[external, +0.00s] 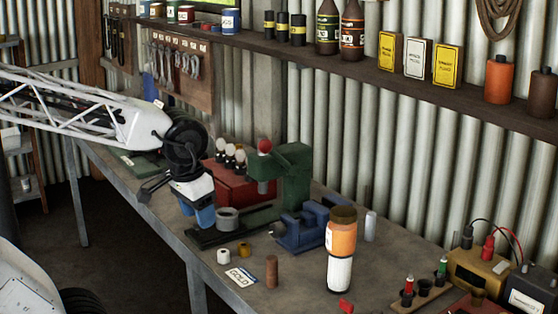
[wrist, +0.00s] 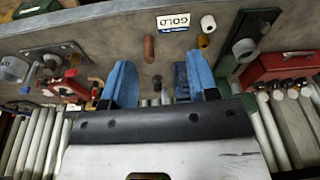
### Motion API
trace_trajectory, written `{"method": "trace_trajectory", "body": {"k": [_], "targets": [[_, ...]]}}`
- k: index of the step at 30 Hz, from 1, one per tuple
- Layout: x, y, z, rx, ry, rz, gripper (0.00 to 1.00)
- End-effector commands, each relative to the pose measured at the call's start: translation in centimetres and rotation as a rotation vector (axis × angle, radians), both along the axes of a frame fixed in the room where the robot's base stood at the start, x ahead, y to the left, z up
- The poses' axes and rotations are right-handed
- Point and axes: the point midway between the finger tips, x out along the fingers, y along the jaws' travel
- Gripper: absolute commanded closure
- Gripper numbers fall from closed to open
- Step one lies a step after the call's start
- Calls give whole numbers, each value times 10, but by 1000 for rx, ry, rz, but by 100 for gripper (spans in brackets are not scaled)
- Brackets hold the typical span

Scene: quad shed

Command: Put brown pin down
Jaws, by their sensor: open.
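The brown pin (external: 271,271) is a short brown cylinder standing upright on the grey workbench, right of the GOLD card (external: 240,277). In the wrist view the brown pin (wrist: 149,48) shows beyond the fingertips, near the GOLD card (wrist: 173,21). My gripper (external: 203,216) has blue fingers pointing down at the left part of the bench, left of the pin and apart from it. In the wrist view my gripper (wrist: 161,72) shows its two blue fingers wide apart with nothing held between them.
A white roll (external: 223,256) and a yellow ring (external: 244,249) sit near the card. A grey ring (external: 228,219) is beside my gripper.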

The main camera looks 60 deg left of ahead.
Motion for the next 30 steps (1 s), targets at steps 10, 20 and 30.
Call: {"method": "trace_trajectory", "body": {"k": [10, 20, 30], "targets": [[-9, 3, 6, -28, -41, -110, 46], [-9, 3, 6, -28, -41, -111, 46], [-9, 3, 6, -28, -41, -110, 46]]}}
